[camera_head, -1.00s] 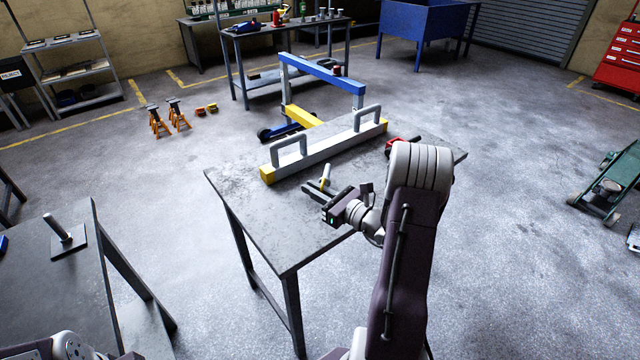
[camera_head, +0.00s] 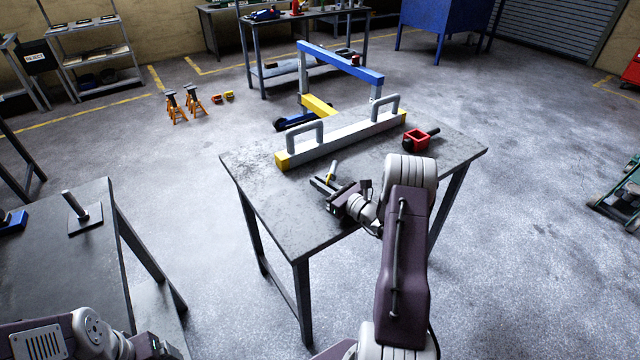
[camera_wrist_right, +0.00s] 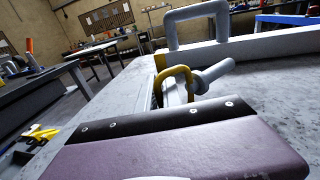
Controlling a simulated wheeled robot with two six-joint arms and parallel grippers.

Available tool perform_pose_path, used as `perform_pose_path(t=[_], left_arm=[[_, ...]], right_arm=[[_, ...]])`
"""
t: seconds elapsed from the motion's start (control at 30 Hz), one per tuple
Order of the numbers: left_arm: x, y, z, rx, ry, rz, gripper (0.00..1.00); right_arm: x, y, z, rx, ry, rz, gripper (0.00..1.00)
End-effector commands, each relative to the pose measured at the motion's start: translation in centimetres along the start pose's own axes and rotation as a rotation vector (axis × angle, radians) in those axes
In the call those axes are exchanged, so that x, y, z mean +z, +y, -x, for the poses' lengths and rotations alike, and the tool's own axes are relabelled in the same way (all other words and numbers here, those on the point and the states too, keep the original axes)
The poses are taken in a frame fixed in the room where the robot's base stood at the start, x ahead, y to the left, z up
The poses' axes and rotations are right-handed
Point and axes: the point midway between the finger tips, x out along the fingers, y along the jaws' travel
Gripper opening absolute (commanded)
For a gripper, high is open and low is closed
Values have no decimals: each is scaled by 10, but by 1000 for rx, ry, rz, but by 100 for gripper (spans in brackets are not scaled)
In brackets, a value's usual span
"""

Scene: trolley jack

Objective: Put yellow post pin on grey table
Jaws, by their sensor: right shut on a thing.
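The post pin (camera_head: 333,167), a short grey rod with a yellow part, stands up from the jaws of my right gripper (camera_head: 322,184). My right gripper is shut on it, just above the near part of the middle grey table (camera_head: 262,215). In the right wrist view the pin shows as a yellow loop (camera_wrist_right: 174,76) with a grey rod (camera_wrist_right: 216,71). Whether the pin touches the table cannot be told. Another dark grey table (camera_head: 50,255) stands at the left. Of my left arm, only links show at the bottom left; its gripper is out of view.
A long grey beam (camera_head: 345,142) with two handles and yellow ends lies along the back of the middle table. A red clamp-like part (camera_head: 417,140) lies right of it. An upright post on a plate (camera_head: 84,218) stands on the left table. The middle table's front left is bare.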

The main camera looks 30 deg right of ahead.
Motion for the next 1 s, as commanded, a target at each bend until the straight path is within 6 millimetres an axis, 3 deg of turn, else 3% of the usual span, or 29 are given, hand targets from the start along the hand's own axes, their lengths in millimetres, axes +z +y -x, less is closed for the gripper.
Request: perform_pose_path(t=[0.07,0.17,0.2,0.63,1.0], left_arm=[[0,0,-4,0,0,0,87],[0,0,-3,0,0,0,87],[0,0,-3,0,0,0,87],[0,0,2,0,0,0,87],[0,0,3,0,0,0,87]], right_arm=[[-3,0,0,0,-1,1,0],[-3,0,0,0,0,0,29],[-3,0,0,0,0,0,31],[2,0,2,-1,1,-1,31],[1,-2,71,-5,1,-2,31]])
